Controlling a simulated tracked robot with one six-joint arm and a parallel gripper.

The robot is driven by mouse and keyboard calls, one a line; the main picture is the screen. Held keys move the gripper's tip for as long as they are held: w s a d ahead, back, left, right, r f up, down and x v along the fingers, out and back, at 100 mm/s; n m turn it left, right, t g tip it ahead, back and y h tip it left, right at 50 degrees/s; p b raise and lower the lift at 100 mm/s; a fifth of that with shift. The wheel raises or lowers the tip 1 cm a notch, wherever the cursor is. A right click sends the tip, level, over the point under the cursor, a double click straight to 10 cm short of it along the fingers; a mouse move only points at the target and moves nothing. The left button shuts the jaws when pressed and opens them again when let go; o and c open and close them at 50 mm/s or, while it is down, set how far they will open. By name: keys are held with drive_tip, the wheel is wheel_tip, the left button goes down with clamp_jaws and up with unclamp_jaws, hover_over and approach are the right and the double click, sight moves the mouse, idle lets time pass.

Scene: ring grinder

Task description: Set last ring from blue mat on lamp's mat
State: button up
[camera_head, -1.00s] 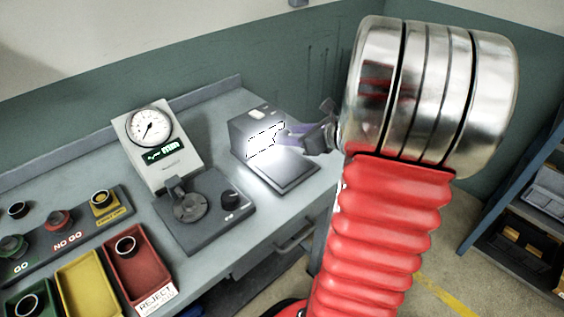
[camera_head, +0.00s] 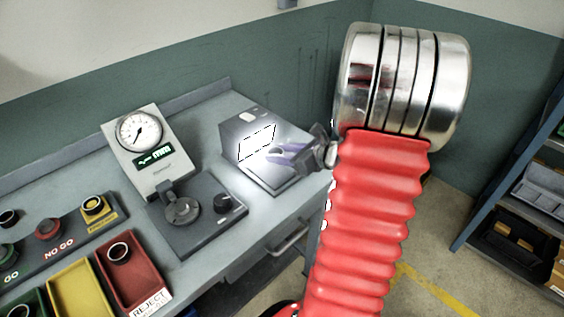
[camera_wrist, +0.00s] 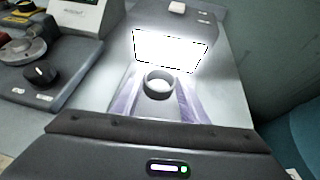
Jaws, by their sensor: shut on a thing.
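The lamp (camera_head: 243,122) is a grey box with a bright white panel, and its flat mat (camera_head: 283,187) lies in front of the panel. My gripper (camera_head: 277,154), with purple fingers, is in front of the panel and over the mat. In the wrist view my gripper (camera_wrist: 158,92) is shut on a small dark grey ring (camera_wrist: 149,91), which stands with its opening up between the fingertips. The lit panel (camera_wrist: 170,49) is just beyond the ring. Whether the ring touches the mat cannot be told.
Left of the lamp are a dial gauge (camera_head: 140,130) and a dark fixture with a knob (camera_head: 224,203). A red reject tray (camera_head: 140,284) holding a ring and a yellow tray (camera_head: 78,291) are at the lower left. The bench edge lies close on the mat's right.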

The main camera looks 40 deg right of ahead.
sight(283, 171)
drive_tip(key=shift+f, duration=0.1)
drive_tip(key=shift+f, duration=1.8)
drive_tip(key=o, duration=1.1)
drive_tip(key=shift+o, duration=0.2)
drive_tip(key=shift+s+d+r, duration=0.15)
drive_tip(key=shift+s+r, duration=0.05)
drive_tip(key=shift+s, duration=0.1)
drive_tip(key=v, duration=1.1)
drive_tip(key=shift+s, duration=0.15)
